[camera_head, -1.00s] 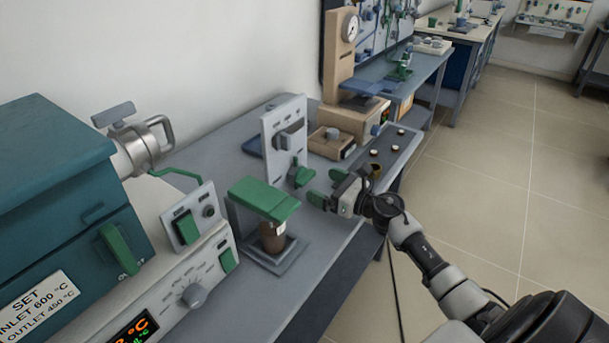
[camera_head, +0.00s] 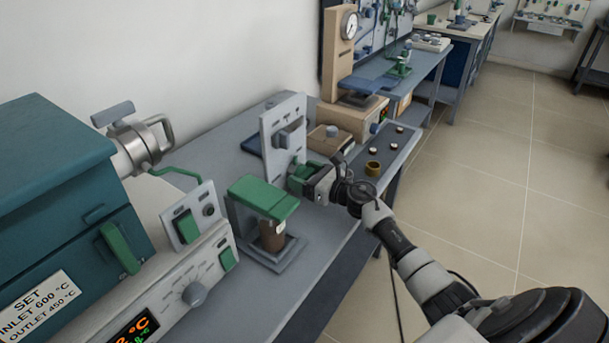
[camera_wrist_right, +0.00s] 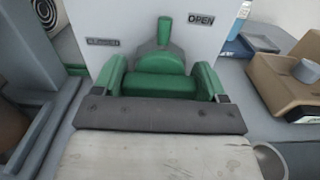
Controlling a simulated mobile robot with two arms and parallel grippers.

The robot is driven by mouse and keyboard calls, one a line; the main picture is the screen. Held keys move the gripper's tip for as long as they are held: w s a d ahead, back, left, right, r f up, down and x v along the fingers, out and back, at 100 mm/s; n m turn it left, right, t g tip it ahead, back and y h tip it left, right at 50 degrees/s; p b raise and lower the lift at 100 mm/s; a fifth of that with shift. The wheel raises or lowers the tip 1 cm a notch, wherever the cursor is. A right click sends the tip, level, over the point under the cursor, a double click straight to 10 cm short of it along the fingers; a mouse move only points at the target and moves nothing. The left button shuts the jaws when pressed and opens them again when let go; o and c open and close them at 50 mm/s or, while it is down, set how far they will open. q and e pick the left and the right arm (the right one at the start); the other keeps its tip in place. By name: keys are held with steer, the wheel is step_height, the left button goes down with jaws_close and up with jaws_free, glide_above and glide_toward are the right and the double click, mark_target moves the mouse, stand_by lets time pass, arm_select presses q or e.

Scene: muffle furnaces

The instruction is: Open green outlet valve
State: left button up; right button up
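The green outlet valve (camera_wrist_right: 160,60) is on an upright white panel (camera_head: 284,120), shown also in the right wrist view (camera_wrist_right: 140,14). Its pointer stands nearly straight up, between a left label that appears to read CLOSED (camera_wrist_right: 102,42) and the OPEN label (camera_wrist_right: 201,19). My right gripper (camera_head: 300,177) is at the panel's front. In the wrist view its green fingers (camera_wrist_right: 160,82) stand apart, one on each side of the valve handle, with only narrow gaps; firm contact cannot be made out. The gripper body hides most of the valve in the head view. My left gripper is not in view.
A green-topped stand (camera_head: 262,196) with a brown jar is just left of my right gripper. A teal furnace (camera_head: 60,185) and its control box fill the left. A tan device (camera_head: 345,122) is behind the panel. Open floor (camera_head: 520,215) lies right.

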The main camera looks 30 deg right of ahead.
steer(key=shift+c, duration=0.9)
steer(key=shift+m, duration=0.3)
steer(key=m+p, duration=0.1)
steer(key=m, duration=0.3)
steer(key=shift+d+r, duration=0.1)
steer(key=m+p, duration=0.1)
steer(key=m, duration=0.3)
steer(key=shift+p, duration=0.3)
steer(key=m+p, duration=0.2)
steer(key=m, duration=0.3)
steer(key=shift+m, duration=0.3)
steer(key=shift+f+m+p, duration=0.2)
steer(key=shift+m+p, duration=0.4)
steer(key=shift+m, duration=1.2)
